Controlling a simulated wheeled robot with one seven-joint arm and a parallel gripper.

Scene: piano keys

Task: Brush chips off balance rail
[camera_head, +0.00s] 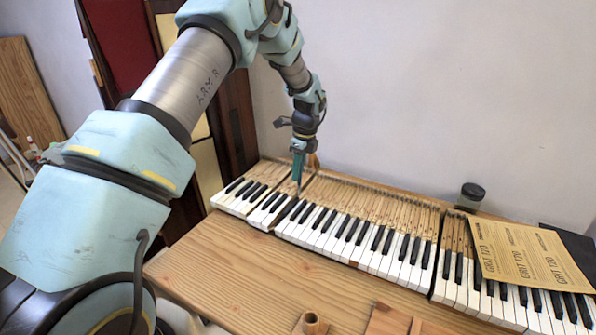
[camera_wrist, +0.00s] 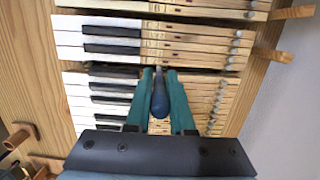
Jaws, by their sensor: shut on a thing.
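My gripper (camera_head: 298,176) points down over the left part of the keyboard, above the wooden rear parts of the keys. In the wrist view its two teal fingers (camera_wrist: 160,74) are shut on a dark blue, rounded handle (camera_wrist: 160,98). This looks like a brush; its bristles are hidden below the handle. Piano keys (camera_head: 345,228) lie in groups, with white and black fronts and bare wood behind. In the wrist view, narrow gaps part the key groups (camera_wrist: 110,38). I cannot make out the balance rail or any chips.
Sandpaper sheets (camera_head: 520,252) marked GRIT 120 lie over the right-hand keys. A small dark-lidded jar (camera_head: 470,197) stands behind them. A small wooden piece (camera_head: 311,323) is at the front of the wooden bench (camera_head: 240,262). The bench's front left is clear. A wall stands behind.

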